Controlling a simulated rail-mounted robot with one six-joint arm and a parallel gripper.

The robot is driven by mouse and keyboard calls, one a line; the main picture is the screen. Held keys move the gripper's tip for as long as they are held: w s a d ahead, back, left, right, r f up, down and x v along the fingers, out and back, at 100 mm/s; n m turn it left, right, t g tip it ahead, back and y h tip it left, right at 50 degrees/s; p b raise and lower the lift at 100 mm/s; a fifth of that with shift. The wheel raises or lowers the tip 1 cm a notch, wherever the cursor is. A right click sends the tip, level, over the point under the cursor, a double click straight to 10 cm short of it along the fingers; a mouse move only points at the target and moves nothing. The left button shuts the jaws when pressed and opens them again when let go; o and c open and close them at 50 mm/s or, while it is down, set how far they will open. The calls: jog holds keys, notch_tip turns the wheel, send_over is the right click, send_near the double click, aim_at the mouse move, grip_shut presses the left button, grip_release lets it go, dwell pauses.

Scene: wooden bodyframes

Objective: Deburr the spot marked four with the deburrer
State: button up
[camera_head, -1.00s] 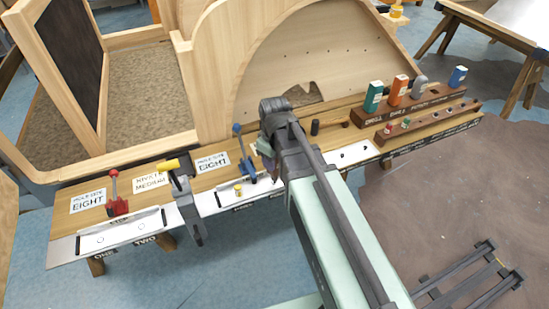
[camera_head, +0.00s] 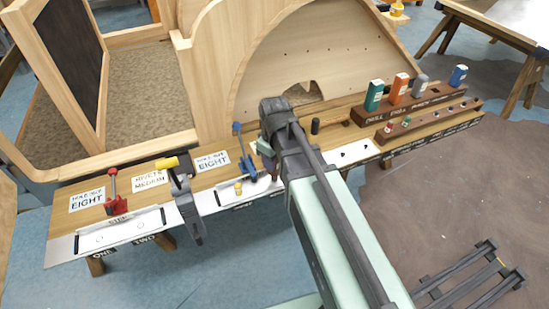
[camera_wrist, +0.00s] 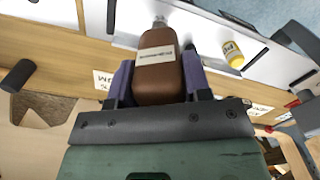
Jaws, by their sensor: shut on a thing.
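My gripper (camera_wrist: 159,80) is shut on a brown-handled tool with a pale label (camera_wrist: 158,68), which I take to be the deburrer. Its short metal tip (camera_wrist: 160,20) points away from my gripper, over or near the pale metal strip (camera_wrist: 210,35); I cannot tell whether it touches. In the head view my arm hides most of the gripper and the tool. The metal strip along the bench front (camera_head: 205,200) has plates labelled one (camera_head: 103,252) and two (camera_head: 145,240). The label four cannot be read in either view.
A small yellow labelled cylinder (camera_head: 238,188) stands on the strip; it also shows in the wrist view (camera_wrist: 232,53). A red clamp (camera_head: 115,200), a dark yellow-topped clamp (camera_head: 185,200) and a blue clamp (camera_head: 246,160) rise nearby. A wooden rack (camera_head: 420,105) holds coloured tools at right.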

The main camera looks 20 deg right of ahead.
jog(key=n, duration=0.6)
jog(key=shift+f, duration=0.1)
jog(key=m, duration=0.5)
jog(key=shift+m, duration=0.3)
jog(key=m, duration=0.4)
jog(key=shift+r+p, duration=1.7)
jog(key=shift+r, duration=0.1)
